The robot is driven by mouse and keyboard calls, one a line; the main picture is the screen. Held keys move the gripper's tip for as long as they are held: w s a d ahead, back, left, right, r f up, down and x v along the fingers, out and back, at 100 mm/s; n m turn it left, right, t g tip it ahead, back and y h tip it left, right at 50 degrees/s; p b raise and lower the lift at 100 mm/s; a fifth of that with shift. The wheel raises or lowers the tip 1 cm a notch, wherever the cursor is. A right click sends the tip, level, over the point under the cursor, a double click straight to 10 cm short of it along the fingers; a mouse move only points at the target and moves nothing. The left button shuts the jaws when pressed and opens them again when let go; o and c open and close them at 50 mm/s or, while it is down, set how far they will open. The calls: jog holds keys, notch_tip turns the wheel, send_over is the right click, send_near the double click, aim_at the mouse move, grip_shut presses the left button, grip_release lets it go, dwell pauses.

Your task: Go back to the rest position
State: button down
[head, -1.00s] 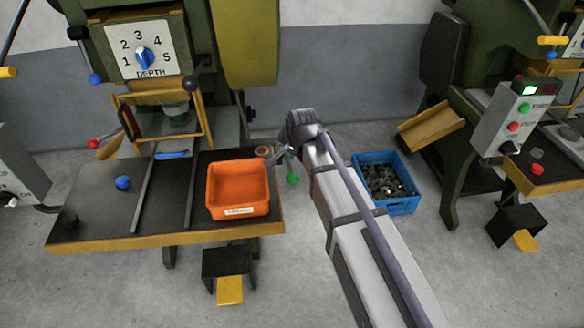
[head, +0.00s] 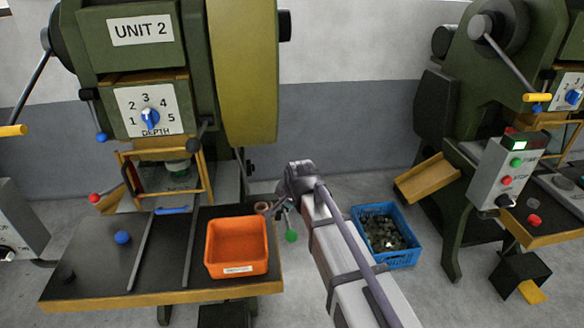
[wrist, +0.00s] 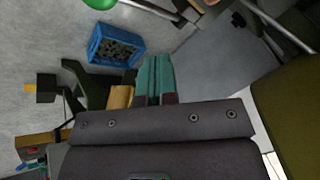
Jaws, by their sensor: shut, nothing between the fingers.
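My gripper (wrist: 156,78) shows in the wrist view as two teal fingers side by side, shut with nothing between them. In the head view my arm reaches up from the bottom to the right of the unit 2 press table (head: 100,298). Its end is near the table's back right corner, and the fingers are too small there to make out clearly. An orange bin (head: 238,268) stands on the table, left of my arm. A small brown round thing (head: 262,206) sits behind the bin, close to my wrist.
A blue crate (head: 388,255) of dark pieces stands on the floor right of my arm; it also shows in the wrist view (wrist: 97,42). The unit 2 press (head: 150,60) rises at the left, another press (head: 455,120) at the right.

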jog(key=s+d+r+n+g+p, duration=0.2)
jog(key=s+d+n+p, duration=0.1)
jog(key=s+d, duration=0.5)
jog(key=s+d+r+n+g+h+p, duration=0.1)
jog(key=s+d+r+n+g+p, duration=0.1)
jog(key=s+d, duration=0.7)
jog(key=s+n+p, duration=0.1)
jog(key=s, duration=0.3)
jog(key=shift+d+r+g+h, duration=0.3)
jog(key=shift+g, duration=0.1)
dwell(0.8)
